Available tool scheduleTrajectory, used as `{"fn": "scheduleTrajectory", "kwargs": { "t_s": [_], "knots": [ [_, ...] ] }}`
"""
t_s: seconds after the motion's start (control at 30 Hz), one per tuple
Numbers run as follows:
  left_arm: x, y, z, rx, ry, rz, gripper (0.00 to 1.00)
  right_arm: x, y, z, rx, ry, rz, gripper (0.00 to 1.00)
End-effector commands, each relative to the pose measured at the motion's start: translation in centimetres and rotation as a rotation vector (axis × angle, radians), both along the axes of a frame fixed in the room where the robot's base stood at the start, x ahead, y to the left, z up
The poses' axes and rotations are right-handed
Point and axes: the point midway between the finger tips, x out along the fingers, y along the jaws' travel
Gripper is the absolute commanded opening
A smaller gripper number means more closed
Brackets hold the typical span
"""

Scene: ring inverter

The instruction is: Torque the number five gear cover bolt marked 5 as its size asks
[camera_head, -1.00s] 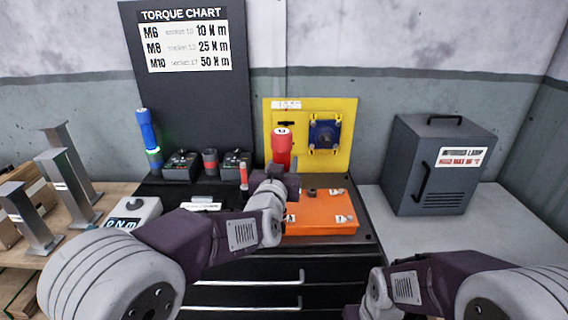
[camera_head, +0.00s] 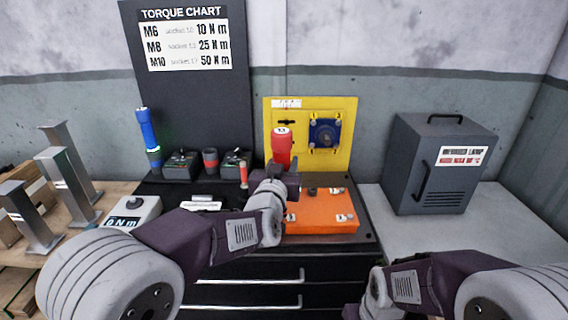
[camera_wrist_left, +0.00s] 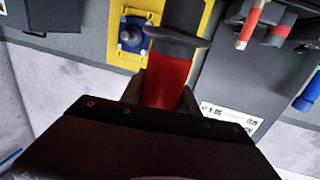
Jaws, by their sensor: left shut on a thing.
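My left gripper (camera_head: 283,184) is shut on a red tool (camera_head: 282,148) with a white cap marked 13. It holds the tool upright at the back left of the orange gear cover (camera_head: 320,222). In the left wrist view the red body (camera_wrist_left: 167,80) sits between the fingers, with a dark collar (camera_wrist_left: 172,38) beyond them. The cover has a dark knob and small white number labels that I cannot read for sure; the bolt marked 5 cannot be told apart. My left arm hides the cover's left side. My right gripper is not visible; only its arm shows at lower right.
The torque chart (camera_head: 185,45) pairs M6, M8 and M10 with 10, 25 and 50 N m. A blue tool (camera_head: 149,132) stands left, near dark holders. A readout box (camera_head: 135,212) shows 0 N m. A yellow panel (camera_head: 345,118) stands behind the cover. A grey box (camera_head: 440,165) is right.

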Motion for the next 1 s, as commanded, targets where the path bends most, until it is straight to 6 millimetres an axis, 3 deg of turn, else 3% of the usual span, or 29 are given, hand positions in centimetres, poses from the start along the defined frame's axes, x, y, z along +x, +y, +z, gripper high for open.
{"fn": "scheduleTrajectory", "kwargs": {
  "t_s": [1.0],
  "knots": [
    [0.0, 0.0, -1.2, -0.001, -0.003, 0.0, 0.0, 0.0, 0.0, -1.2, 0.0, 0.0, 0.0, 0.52]
  ]
}}
